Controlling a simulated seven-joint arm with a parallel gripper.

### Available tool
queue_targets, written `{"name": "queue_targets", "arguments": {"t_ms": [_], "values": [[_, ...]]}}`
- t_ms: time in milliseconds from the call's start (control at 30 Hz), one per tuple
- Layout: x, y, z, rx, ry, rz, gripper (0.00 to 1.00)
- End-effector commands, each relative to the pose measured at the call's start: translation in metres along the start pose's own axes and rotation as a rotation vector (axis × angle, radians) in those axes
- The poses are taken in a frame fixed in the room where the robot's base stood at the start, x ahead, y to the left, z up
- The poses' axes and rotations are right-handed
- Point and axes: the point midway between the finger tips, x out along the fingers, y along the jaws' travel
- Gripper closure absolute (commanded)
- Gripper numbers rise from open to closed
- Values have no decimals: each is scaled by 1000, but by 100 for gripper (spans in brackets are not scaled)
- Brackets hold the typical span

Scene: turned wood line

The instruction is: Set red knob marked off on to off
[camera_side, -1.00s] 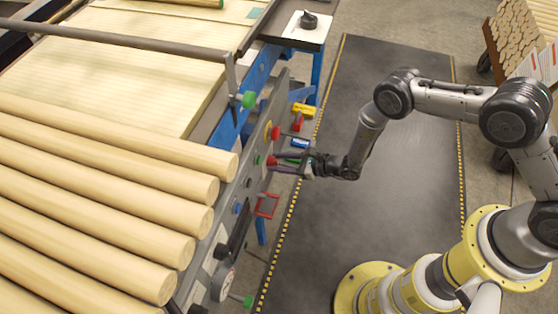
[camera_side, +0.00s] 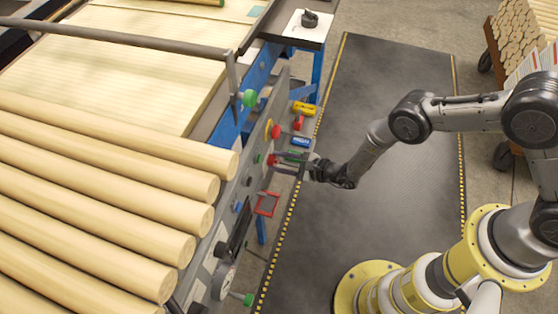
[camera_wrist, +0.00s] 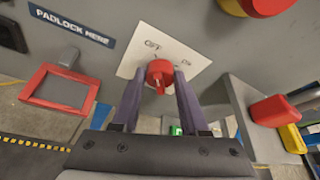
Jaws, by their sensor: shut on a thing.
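The red knob (camera_wrist: 160,73) sits on a white plate (camera_wrist: 133,60) lettered OFF at the upper left and ON at the right. My gripper (camera_wrist: 160,82) has one purple-grey finger on each side of the knob and is shut on it. In the side view my gripper (camera_side: 280,162) reaches the grey panel from the right, at the red knob (camera_side: 271,160). The fingers partly cover the knob there. Which label the knob's pointer faces is not clear.
A red-framed tray (camera_wrist: 60,89) lies left of the knob, below a PADLOCK HERE label (camera_wrist: 72,26). A red-and-yellow button (camera_wrist: 255,5) is at the upper right. A red-handled thing (camera_wrist: 275,110) is at the right. Large wooden rollers (camera_side: 100,190) lie left of the panel.

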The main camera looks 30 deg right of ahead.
Motion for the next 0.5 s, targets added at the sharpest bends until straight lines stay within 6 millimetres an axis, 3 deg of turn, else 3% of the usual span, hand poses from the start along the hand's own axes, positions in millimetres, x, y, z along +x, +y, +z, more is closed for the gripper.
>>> {"name": "queue_targets", "arguments": {"t_ms": [233,267,400,500], "values": [[0,0,0,0,0,0,100],[0,0,0,0,0,0,51],[0,0,0,1,0,0,26],[0,0,0,1,0,0,26]]}}
